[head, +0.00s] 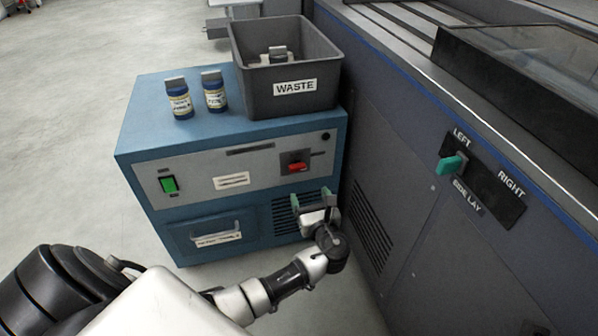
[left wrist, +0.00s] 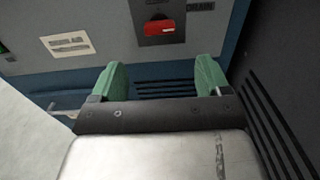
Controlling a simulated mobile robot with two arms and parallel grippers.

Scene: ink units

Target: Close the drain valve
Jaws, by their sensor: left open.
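The drain valve is a red handle (head: 297,167) on a dark square plate at the right of the blue unit's grey front panel. The handle lies roughly level. In the left wrist view the red handle (left wrist: 159,27) is at the top centre, beside a partly visible "DRAIN" label. My left gripper (head: 311,197) is open and empty, with green fingers, just below and in front of the handle. In the left wrist view the fingers (left wrist: 160,72) stand apart, below the handle and not touching it. My right gripper is not in view.
The blue ink unit (head: 145,150) carries a grey waste bin (head: 333,98) and two blue bottles (head: 179,100) (head: 214,92). A green switch (head: 168,184) and drawer handle (head: 214,230) are left. A dark machine (head: 400,170) with a green side-lay knob (head: 452,165) stands close on the right.

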